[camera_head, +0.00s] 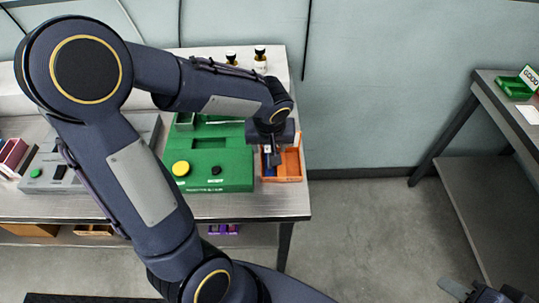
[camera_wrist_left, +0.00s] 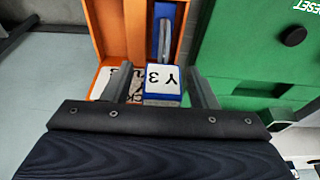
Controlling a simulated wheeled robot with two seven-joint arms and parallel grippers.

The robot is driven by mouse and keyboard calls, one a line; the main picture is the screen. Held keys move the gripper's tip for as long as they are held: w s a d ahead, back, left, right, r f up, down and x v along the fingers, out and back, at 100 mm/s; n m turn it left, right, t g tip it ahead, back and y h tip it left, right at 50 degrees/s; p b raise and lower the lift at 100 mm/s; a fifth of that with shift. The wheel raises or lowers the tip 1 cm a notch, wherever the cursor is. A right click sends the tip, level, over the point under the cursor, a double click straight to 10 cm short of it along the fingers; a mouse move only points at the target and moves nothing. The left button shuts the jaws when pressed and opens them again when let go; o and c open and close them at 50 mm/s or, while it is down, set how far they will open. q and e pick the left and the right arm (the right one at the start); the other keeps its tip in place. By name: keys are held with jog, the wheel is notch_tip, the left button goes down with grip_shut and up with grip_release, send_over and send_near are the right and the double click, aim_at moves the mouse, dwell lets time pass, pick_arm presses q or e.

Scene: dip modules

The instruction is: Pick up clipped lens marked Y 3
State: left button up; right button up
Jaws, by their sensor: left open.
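The clipped lens marked Y 3 (camera_wrist_left: 164,78) shows in the left wrist view as a blue piece with a white label, with a silvery rod-like part behind the label. It sits in an orange tray (camera_wrist_left: 104,30). My left gripper (camera_wrist_left: 160,70) is open, with one finger on each side of the label; contact cannot be told. In the head view, my left gripper (camera_head: 271,158) is over the orange tray (camera_head: 292,165), and little of the lens can be made out. My right gripper (camera_head: 487,292) is partly in view at the bottom right.
A green machine (camera_head: 222,165) with a yellow button stands directly left of the tray. Another printed label (camera_wrist_left: 107,82) lies beside the lens, partly hidden by a finger. Two small bottles (camera_head: 259,55) stand at the back. A second table (camera_head: 495,85) is at the right.

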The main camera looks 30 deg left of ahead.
pick_arm(q)
jog(key=shift+c, duration=0.4)
jog(key=c, duration=1)
